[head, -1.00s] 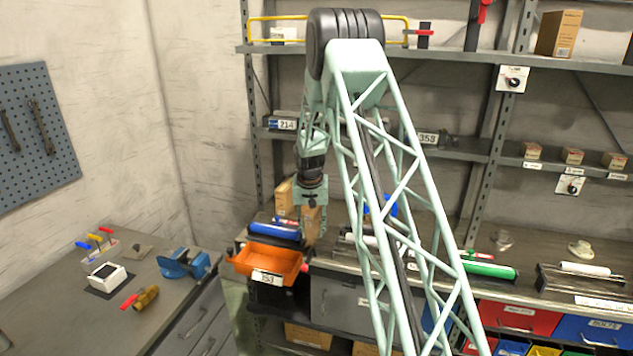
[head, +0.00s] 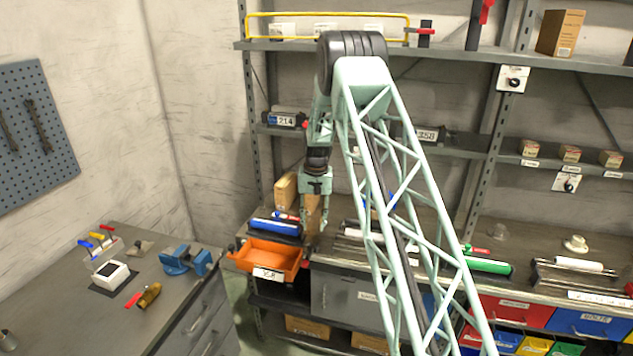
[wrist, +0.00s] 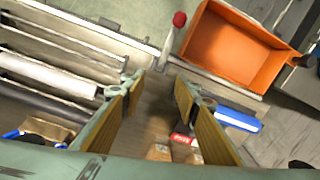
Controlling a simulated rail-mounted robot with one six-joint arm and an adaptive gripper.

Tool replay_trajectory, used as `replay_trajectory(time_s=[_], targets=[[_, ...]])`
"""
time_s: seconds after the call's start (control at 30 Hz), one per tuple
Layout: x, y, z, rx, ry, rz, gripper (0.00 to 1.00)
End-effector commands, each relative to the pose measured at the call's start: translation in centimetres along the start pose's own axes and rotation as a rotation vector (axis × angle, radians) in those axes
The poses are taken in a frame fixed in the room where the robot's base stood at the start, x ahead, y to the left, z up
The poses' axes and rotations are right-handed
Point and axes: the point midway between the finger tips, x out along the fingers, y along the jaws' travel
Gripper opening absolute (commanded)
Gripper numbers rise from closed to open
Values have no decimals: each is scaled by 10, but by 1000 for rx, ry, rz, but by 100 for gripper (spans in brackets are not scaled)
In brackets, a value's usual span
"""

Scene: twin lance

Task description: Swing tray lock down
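The orange tray (head: 268,258) sits at the left end of the back bench and has a white label on its front. It also shows at the upper right of the wrist view (wrist: 232,45). Beside the tray is a lever with a red knob (wrist: 179,19) and a short grey stem, which I take to be the tray lock. In the head view it is too small to read clearly. My gripper (wrist: 158,86) is open and empty, pointing down over the bench. The lever stands just beyond the fingertips, apart from them. In the head view my gripper (head: 313,228) is right of the tray.
A blue roll (head: 275,227) lies behind the tray, and a cardboard box (head: 285,187) stands behind that. Rollers in a rack (wrist: 50,75) lie left of my fingers in the wrist view. A side bench at left holds a blue vise (head: 186,261). A shelf hangs above.

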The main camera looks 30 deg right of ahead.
Motion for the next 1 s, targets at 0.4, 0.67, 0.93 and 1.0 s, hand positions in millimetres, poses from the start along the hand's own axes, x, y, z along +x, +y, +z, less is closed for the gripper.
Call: replay_trajectory(time_s=[0.4, 0.67, 0.93, 1.0], targets=[[-36, 0, -1, 0, 2, 0, 29], [-67, 1, 0, 0, 2, 0, 29], [-100, 0, -1, 0, 3, 0, 29], [-109, 1, -1, 0, 3, 0, 29]])
